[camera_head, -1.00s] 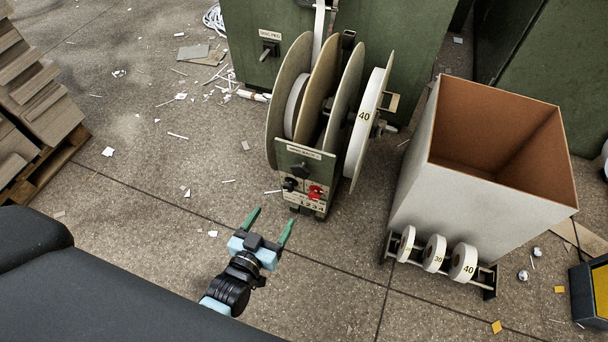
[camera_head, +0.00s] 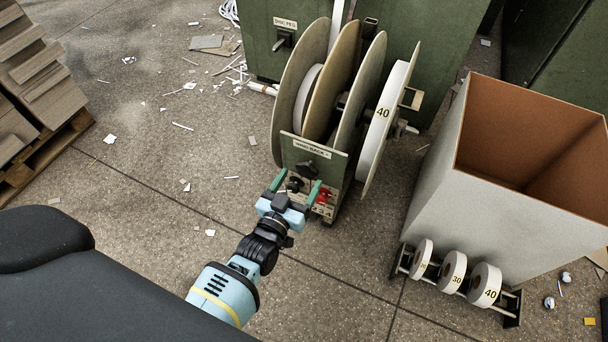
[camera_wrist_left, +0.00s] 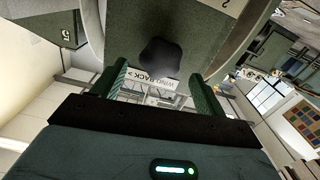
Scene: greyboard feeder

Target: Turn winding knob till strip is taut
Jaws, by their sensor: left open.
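The reel stand's green front panel (camera_head: 300,150) carries a label reading "WIND BACK". A black winding knob (camera_head: 308,168) sits just below the label, and a red control (camera_head: 324,196) is lower on the panel. A white strip (camera_head: 337,14) runs up behind the large discs; I cannot tell how tight it is. My left gripper (camera_head: 296,184) is open in front of the panel with its green fingers pointing at it. In the left wrist view the dark knob (camera_wrist_left: 160,56) lies ahead, between the lines of the two fingers, apart from them. My right gripper is not in view.
An open grey box (camera_head: 440,180) stands at the right, with a rack of numbered white rolls (camera_head: 453,270) at its foot. A green cabinet (camera_head: 270,60) is behind the reels. Stacked boards (camera_head: 35,75) lie on a pallet at the left. Paper scraps litter the floor.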

